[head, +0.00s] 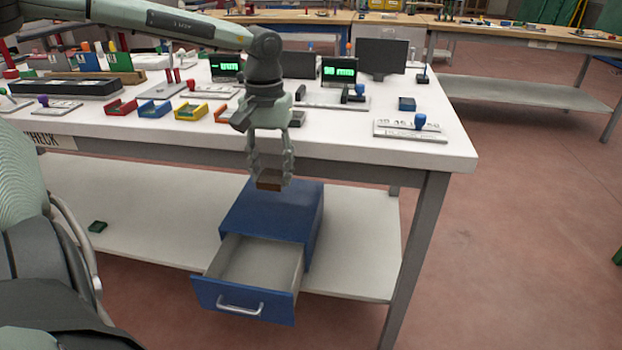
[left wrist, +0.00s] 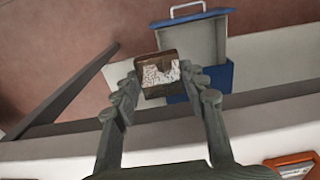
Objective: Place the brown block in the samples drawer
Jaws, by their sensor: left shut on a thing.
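My left gripper (head: 270,172) is shut on the brown block (head: 269,180) and holds it in the air in front of the table edge. In the head view the block appears in front of the top of the blue cabinet (head: 310,225). The samples drawer (head: 243,299) of this cabinet is pulled open, and the part of its inside that shows is empty. In the left wrist view the block (left wrist: 157,70) sits between the fingertips (left wrist: 158,92), and the open drawer (left wrist: 205,19) shows beyond it. My right gripper is not in view.
The cabinet stands on the lower shelf (head: 140,220) under the white table (head: 345,153). A table leg (head: 414,260) stands right of it. Coloured bins (head: 192,109) and screens (head: 383,57) stand on the table top.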

